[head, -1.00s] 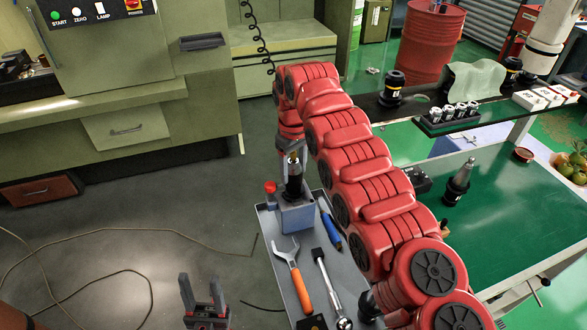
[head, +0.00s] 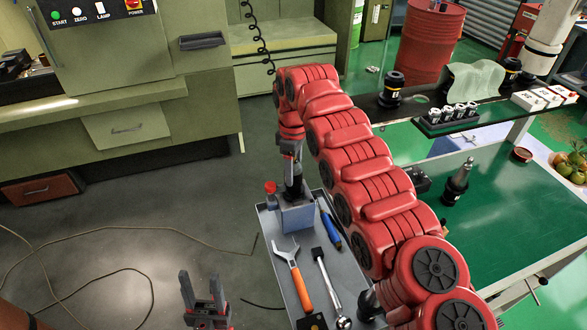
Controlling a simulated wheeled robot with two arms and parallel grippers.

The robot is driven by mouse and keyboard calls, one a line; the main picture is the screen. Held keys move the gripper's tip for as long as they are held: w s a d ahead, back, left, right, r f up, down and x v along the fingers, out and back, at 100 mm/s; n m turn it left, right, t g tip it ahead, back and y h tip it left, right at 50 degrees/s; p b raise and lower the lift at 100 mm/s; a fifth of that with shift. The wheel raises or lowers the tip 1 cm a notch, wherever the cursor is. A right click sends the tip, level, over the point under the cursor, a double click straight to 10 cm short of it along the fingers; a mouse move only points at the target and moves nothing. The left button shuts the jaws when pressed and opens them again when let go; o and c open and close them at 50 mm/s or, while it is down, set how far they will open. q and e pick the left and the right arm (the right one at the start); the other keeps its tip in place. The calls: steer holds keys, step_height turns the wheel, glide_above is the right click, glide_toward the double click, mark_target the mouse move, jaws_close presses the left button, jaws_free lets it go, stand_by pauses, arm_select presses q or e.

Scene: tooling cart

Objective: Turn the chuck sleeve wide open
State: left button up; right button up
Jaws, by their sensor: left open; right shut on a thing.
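The dark chuck (head: 294,185) stands upright in a blue-grey block (head: 297,216) at the far end of the grey cart tray. My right gripper (head: 292,172) comes down from above on the upper part of the chuck and is shut on its sleeve. The gripper hides the top of the chuck, and the jaws inside the sleeve cannot be seen. My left gripper (head: 202,290) is open and empty, pointing up, at the lower left, apart from the cart.
An orange-handled wrench (head: 295,275), a ratchet-like tool (head: 330,290) and a blue-handled tool (head: 331,228) lie on the tray (head: 268,235). A red knob (head: 270,187) stands beside the block. A green table (head: 500,215) with a tool holder (head: 456,185) is at right.

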steer(key=o, duration=1.4)
steer(key=shift+c, duration=0.2)
steer(key=shift+r, duration=0.55)
step_height(320, 180, up, 4)
steer(key=shift+s+a+f+p, duration=0.1)
steer(key=shift+f+p, duration=0.15)
steer(key=shift+p, duration=0.35)
step_height(320, 180, up, 13)
steer(key=p, duration=1.2)
steer(key=shift+p, duration=0.4)
steer(key=shift+f, duration=0.1)
